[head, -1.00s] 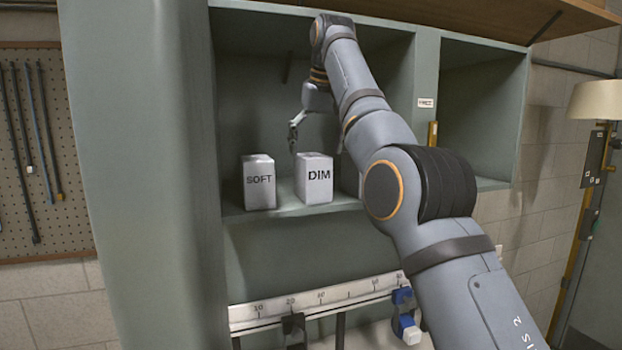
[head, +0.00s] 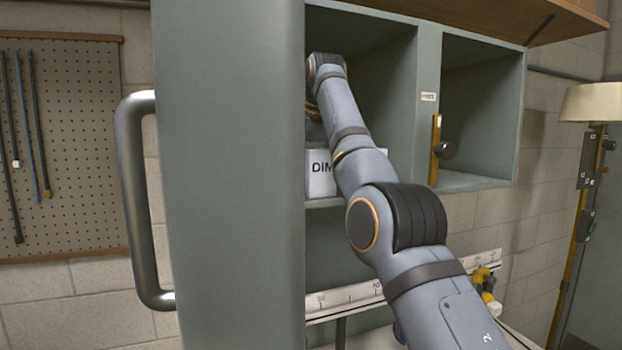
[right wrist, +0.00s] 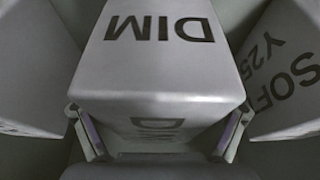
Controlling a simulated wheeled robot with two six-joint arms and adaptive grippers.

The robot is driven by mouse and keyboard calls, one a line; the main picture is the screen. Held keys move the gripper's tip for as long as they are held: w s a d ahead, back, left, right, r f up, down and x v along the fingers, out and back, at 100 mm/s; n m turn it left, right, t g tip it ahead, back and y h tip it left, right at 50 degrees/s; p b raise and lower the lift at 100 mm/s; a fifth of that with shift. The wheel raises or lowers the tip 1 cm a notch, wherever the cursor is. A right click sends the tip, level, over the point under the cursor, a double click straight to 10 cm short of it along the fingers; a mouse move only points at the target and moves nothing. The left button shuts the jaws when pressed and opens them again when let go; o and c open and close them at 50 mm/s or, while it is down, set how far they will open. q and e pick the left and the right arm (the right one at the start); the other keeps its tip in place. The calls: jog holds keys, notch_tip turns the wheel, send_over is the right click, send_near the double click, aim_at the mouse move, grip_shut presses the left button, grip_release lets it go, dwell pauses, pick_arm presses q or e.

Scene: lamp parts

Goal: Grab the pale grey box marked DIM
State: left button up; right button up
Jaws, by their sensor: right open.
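The pale grey box marked DIM (head: 320,177) stands on the cabinet shelf, partly covered by the cabinet's side panel and my right arm in the head view. In the right wrist view the DIM box (right wrist: 165,60) fills the middle, its lettering upside down. My right gripper (right wrist: 158,112) is open, with one finger on each side of the box's near part. I cannot tell whether the fingers touch it. In the head view this gripper is hidden. My left gripper is not in view.
In the right wrist view a box marked SOFT (right wrist: 287,75) is close on the right, and another pale box (right wrist: 35,70) is close on the left. A green-grey panel (head: 230,180) with a metal handle (head: 135,200) blocks the cabinet's left side. A lamp (head: 592,103) stands far right.

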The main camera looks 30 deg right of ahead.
jog(key=shift+s+r, duration=0.25)
jog(key=shift+s, duration=0.55)
jog(key=shift+w+f, duration=0.35)
jog(key=shift+w, duration=0.15)
jog(key=shift+s+r, duration=0.1)
jog(key=shift+s, duration=0.15)
jog(key=c, duration=1.3)
